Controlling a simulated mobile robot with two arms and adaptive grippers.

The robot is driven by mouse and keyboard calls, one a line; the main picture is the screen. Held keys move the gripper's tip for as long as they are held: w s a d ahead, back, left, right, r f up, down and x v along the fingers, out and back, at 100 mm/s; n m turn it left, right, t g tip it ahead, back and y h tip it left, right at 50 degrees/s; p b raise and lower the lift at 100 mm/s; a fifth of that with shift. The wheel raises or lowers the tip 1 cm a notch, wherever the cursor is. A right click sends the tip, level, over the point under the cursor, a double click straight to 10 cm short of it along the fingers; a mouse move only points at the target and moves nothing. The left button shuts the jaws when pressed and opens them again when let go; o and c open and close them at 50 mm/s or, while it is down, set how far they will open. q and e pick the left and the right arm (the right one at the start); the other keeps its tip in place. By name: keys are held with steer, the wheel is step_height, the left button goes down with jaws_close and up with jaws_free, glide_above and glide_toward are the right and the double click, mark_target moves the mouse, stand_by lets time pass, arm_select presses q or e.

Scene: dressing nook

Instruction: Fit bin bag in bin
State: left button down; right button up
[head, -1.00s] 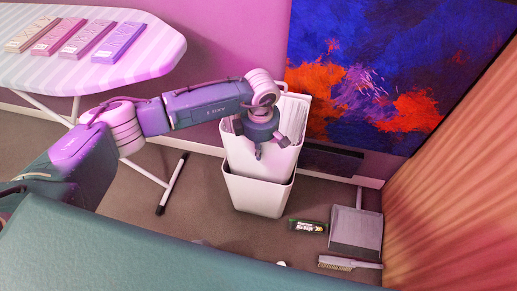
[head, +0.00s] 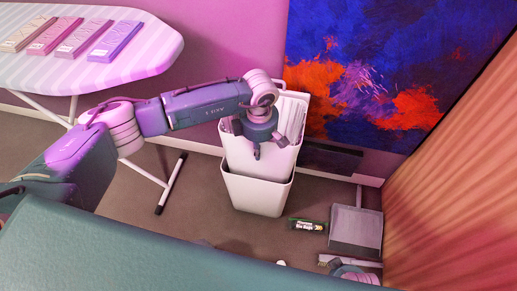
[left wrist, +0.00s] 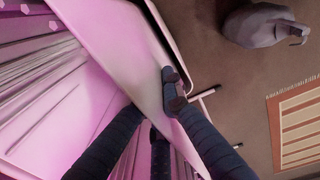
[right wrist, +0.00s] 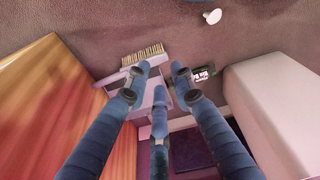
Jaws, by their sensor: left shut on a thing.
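The white bin (head: 256,197) stands on the floor by the wall. The white bin bag (head: 240,160), open at the top with pleated sides, sits in its mouth and rises well above its rim. My left gripper (head: 256,150) is at the bag's near upper edge. In the left wrist view my left gripper (left wrist: 168,92) is shut on the bag's pale rim (left wrist: 130,50), with fingers on both sides of it. My right gripper (right wrist: 156,82) is open and empty above the floor; a pale wall, likely the bin's (right wrist: 275,115), is beside it.
A bin bags pack (head: 306,225), a grey dustpan (head: 355,230) and a brush (head: 325,261) lie on the floor right of the bin. An ironing board (head: 150,50) with several boxes is at left. A painting (head: 380,70) and curtain (head: 460,170) bound the right.

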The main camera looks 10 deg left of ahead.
arm_select(q)
steer(key=shift+f+b, duration=0.3)
steer(key=shift+f, duration=0.1)
arm_select(e)
steer(key=shift+w+r, duration=0.25)
steer(key=shift+r, duration=0.25)
steer(key=shift+w+r, duration=0.2)
steer(key=shift+r, duration=0.3)
arm_select(q)
steer(key=shift+f, duration=0.1)
arm_select(e)
steer(key=shift+w+r, duration=0.1)
steer(key=shift+r, duration=0.2)
arm_select(q)
steer(key=shift+f, duration=0.15)
arm_select(e)
steer(key=shift+w+r, duration=0.1)
steer(key=shift+r, duration=0.2)
arm_select(q)
steer(key=shift+f+b, duration=0.65)
steer(key=shift+b, duration=0.1)
arm_select(e)
steer(key=shift+w+r, duration=0.25)
steer(key=shift+r, duration=0.75)
steer(key=shift+w+r, duration=0.25)
steer(key=shift+r, duration=0.7)
arm_select(q)
steer(key=shift+f, duration=0.1)
arm_select(e)
steer(key=shift+r, duration=0.2)
